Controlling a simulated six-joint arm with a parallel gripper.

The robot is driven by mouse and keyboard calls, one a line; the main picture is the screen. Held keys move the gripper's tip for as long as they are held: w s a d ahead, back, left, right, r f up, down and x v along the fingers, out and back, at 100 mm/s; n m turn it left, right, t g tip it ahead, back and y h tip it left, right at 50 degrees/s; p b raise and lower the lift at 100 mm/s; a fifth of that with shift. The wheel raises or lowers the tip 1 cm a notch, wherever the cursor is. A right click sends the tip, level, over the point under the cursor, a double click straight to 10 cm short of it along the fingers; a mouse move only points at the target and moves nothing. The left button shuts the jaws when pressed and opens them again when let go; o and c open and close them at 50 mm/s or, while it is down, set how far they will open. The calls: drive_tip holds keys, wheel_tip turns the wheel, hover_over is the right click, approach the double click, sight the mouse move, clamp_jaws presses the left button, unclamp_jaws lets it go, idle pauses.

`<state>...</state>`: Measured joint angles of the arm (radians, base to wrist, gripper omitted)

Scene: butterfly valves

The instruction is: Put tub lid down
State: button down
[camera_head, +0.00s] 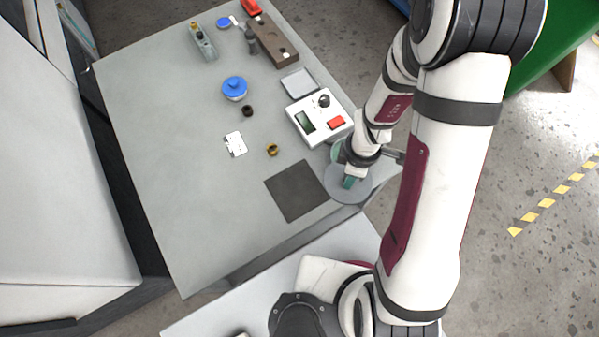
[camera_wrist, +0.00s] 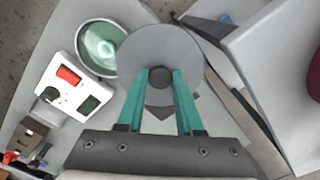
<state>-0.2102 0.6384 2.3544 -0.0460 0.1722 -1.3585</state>
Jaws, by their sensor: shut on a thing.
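My gripper (camera_wrist: 160,78) is shut on the dark round knob of the tub lid (camera_wrist: 190,50), a flat grey disc. In the head view the lid (camera_head: 362,192) shows near the table's front right corner, with my teal fingers (camera_head: 349,183) over it. Whether the lid touches the table or hangs above it, I cannot tell. The open tub (camera_wrist: 103,47), pale-rimmed with a greenish inside, stands beside the lid in the wrist view; the lid overlaps its edge there. In the head view my wrist mostly hides the tub.
A dark square mat (camera_head: 297,190) lies just left of the lid. A white device (camera_head: 318,117) with a red button stands behind. A brass ring (camera_head: 272,149), white card (camera_head: 235,144) and blue-lidded pot (camera_head: 235,88) lie further left. The table's front left is clear.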

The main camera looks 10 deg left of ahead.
hover_over(297, 190)
wheel_tip(297, 190, down, 7)
drive_tip(key=shift+d+f, duration=0.1)
wheel_tip(297, 190, down, 4)
drive_tip(key=shift+f, duration=0.1)
drive_tip(key=c, duration=0.6)
unclamp_jaws()
drive_tip(key=shift+o, duration=0.2)
